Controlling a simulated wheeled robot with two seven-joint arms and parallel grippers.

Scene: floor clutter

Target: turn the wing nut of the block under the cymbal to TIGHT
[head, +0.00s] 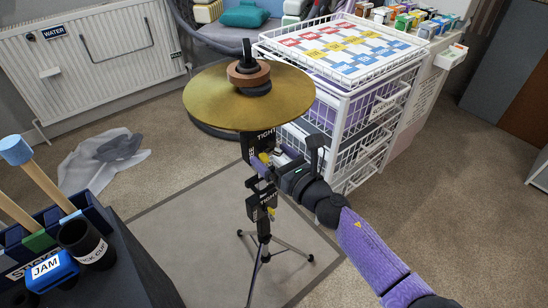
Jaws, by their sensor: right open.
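A brass cymbal (208,105) sits level on top of a black stand (265,250) with tripod legs. Just under the cymbal is a black block (262,142) with the word TIGHT on it. A small yellow part, seemingly its wing nut (264,157), shows at its lower side. My right gripper (268,160) reaches in from the lower right and is open at this yellow part. The fingers partly cover it, so I cannot tell its exact angle or whether they touch it. A lower black block (259,203) on the stand also has a yellow part. My left gripper is out of view.
A white wire drawer unit (345,110) stands close behind the stand at right. A dark stick bin (100,218) with a JAM box (50,268) fills the lower left. A grey mat (195,235) lies under the stand. A plastic sheet (85,165) lies on open floor at left.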

